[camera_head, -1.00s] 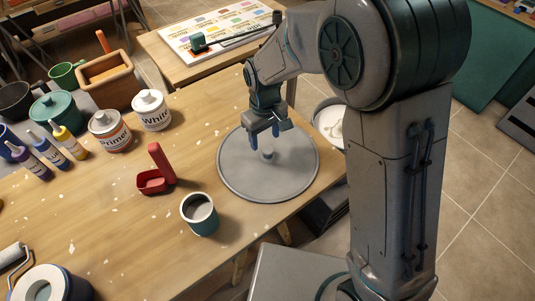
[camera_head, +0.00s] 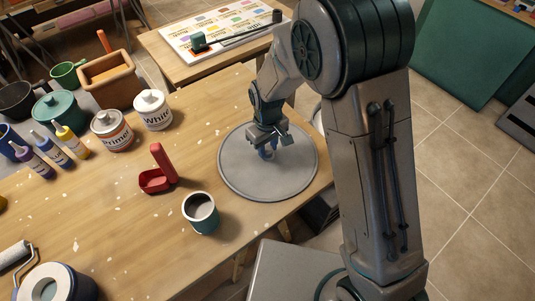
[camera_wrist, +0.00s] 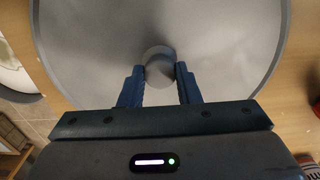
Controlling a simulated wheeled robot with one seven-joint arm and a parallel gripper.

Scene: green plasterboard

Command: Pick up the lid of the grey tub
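The round grey lid (camera_head: 240,172) lies flat on the wooden table near its right edge. Its small round knob (camera_wrist: 158,58) stands at the lid's middle in the wrist view. My gripper (camera_head: 267,154) is down at the lid's centre. In the wrist view my gripper (camera_wrist: 160,76) has its two blue fingers apart, one on each side of the knob. The fingertips are close to the knob; I cannot tell if they touch it. In the head view the fingers hide most of the knob. Whether a tub is under the lid is hidden.
A teal cup (camera_head: 201,214) stands left of and in front of the lid. A red open holder (camera_head: 158,172) is further left. Paint cans (camera_head: 152,110) and bottles stand at the back left. Bare table lies between them.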

